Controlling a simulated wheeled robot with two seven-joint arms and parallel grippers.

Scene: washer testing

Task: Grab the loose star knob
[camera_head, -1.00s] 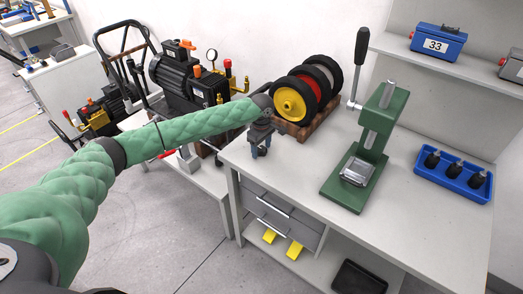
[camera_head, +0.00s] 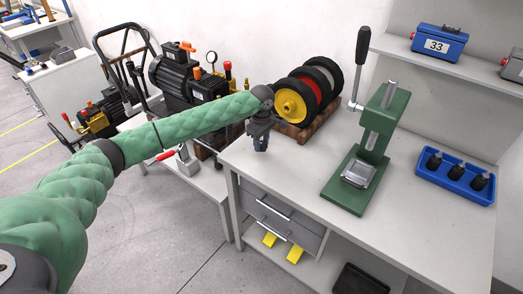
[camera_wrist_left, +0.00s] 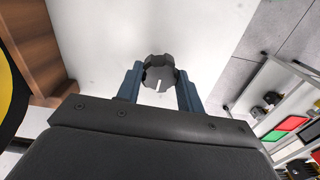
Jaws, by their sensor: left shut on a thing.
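The star knob (camera_wrist_left: 159,73) is dark grey with a lobed rim and a white mark, and it shows in the left wrist view. My left gripper (camera_wrist_left: 159,84) has its two blue fingers on either side of the knob and is shut on it. In the head view my left gripper (camera_head: 261,143) points down over the left end of the white workbench (camera_head: 285,163). The knob is hidden there behind the fingers. My right gripper is not in view.
A wooden rack with yellow, red and grey wheels (camera_head: 292,108) stands close behind my left gripper. A green lever press (camera_head: 371,140) stands mid-bench. A blue tray (camera_head: 454,181) with black parts lies at the right. The bench front between is clear.

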